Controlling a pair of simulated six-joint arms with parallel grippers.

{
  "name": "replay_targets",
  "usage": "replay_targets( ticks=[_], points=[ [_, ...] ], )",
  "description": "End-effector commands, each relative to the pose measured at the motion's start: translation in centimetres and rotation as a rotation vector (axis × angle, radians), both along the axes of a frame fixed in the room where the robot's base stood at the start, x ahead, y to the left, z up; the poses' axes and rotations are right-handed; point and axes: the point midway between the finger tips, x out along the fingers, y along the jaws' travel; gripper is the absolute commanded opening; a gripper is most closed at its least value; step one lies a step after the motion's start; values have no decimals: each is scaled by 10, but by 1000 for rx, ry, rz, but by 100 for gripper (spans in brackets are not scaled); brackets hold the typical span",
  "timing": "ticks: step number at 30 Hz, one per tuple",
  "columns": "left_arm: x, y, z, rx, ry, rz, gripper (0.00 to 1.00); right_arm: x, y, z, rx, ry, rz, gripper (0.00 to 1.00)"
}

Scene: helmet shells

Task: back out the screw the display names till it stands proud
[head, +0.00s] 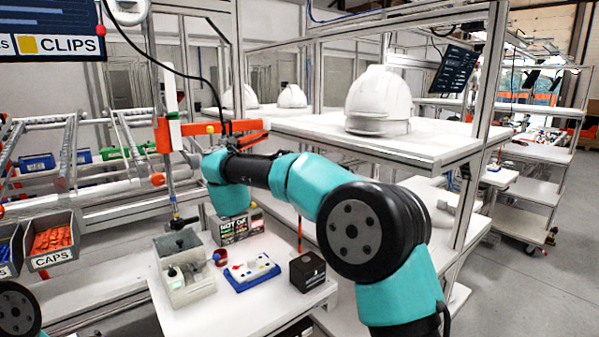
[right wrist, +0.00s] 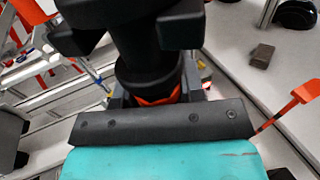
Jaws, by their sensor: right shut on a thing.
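My right arm reaches across the head view to an upright tool (head: 172,130) with a red and white body and a thin shaft, which looks like a driver. My right gripper (right wrist: 128,34) shows in the right wrist view, its dark fingers shut on a black part that looks like this tool. The grip is partly hidden in the head view. A blue tray with a white board (head: 250,271) lies on the bench; small marks on it may be screws, too small to tell. My left gripper is outside the frame.
A grey compartment box (head: 186,278), a lettered box (head: 238,226) and a black cube (head: 307,270) stand around the tray on the white bench (head: 232,310). A caps bin (head: 53,243) is at left. White helmets (head: 380,97) sit on the shelf (head: 440,140) behind.

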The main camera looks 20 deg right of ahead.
Motion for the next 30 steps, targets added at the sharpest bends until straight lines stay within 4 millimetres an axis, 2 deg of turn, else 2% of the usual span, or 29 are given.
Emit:
replay_targets(
  ticks=[30],
  points=[
    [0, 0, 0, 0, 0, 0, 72, 0, 0, -85, -1, 3, 0, 0]
  ],
)
